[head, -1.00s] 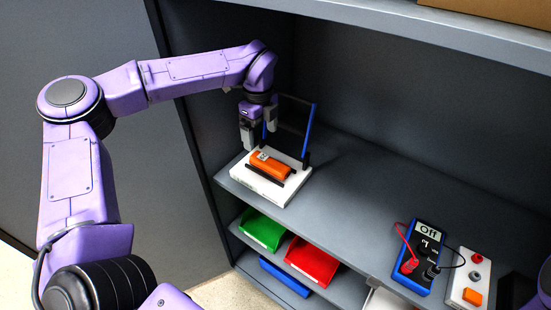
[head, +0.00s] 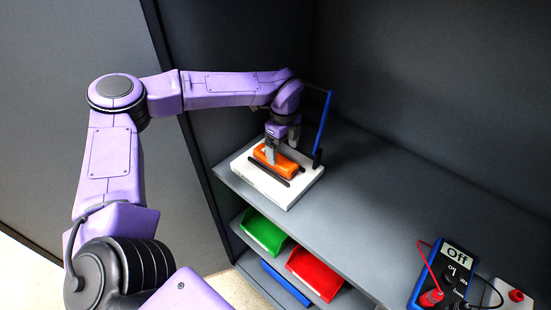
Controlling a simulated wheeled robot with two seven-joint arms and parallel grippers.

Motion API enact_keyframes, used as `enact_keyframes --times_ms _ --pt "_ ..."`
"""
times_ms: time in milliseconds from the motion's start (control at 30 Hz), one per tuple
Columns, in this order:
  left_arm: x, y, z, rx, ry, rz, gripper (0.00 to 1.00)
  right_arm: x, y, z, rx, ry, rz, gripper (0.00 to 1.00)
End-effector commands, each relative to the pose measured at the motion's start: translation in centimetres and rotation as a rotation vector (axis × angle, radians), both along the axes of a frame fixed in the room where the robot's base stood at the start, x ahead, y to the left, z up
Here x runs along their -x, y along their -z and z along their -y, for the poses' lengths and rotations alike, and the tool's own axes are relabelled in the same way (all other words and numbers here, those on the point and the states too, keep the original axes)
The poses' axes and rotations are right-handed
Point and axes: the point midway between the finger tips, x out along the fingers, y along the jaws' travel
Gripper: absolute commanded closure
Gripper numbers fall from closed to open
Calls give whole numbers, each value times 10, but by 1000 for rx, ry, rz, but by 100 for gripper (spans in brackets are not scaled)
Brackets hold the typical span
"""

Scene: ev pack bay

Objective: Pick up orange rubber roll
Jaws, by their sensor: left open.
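The orange rubber roll (head: 285,167) lies on a white block-like base (head: 247,172) between dark rails, at the left end of the grey shelf. My left gripper (head: 282,150) is open, pointing down at the roll's far part. One finger shows in front of the roll and hides part of it. I cannot tell whether the fingers touch the roll. My right gripper is not in view.
A blue-edged upright frame (head: 323,124) stands behind the base, close to my left wrist. A multimeter (head: 455,262) reading "Off", with red and black leads, lies at the right. Green (head: 264,232) and red (head: 315,272) bins sit below. The shelf's middle is clear.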

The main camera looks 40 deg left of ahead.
Motion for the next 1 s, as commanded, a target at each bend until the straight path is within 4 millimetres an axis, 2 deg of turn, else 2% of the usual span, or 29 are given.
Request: enact_keyframes --times_ms 100,233,500,667,700,767,1000 --pt "4 18 2 -1 3 -8 10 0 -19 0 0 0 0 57" --pt "3 40 2 -1 2 -4 10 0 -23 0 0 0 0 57" --pt "3 47 2 -1 1 -1 10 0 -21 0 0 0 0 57" --pt "3 47 2 -1 2 -1 62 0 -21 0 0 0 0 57" --pt "3 47 2 -1 2 -1 75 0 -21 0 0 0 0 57" --pt "3 46 2 -1 2 0 84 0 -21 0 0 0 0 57" --pt "3 45 2 -1 2 0 84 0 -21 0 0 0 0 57"
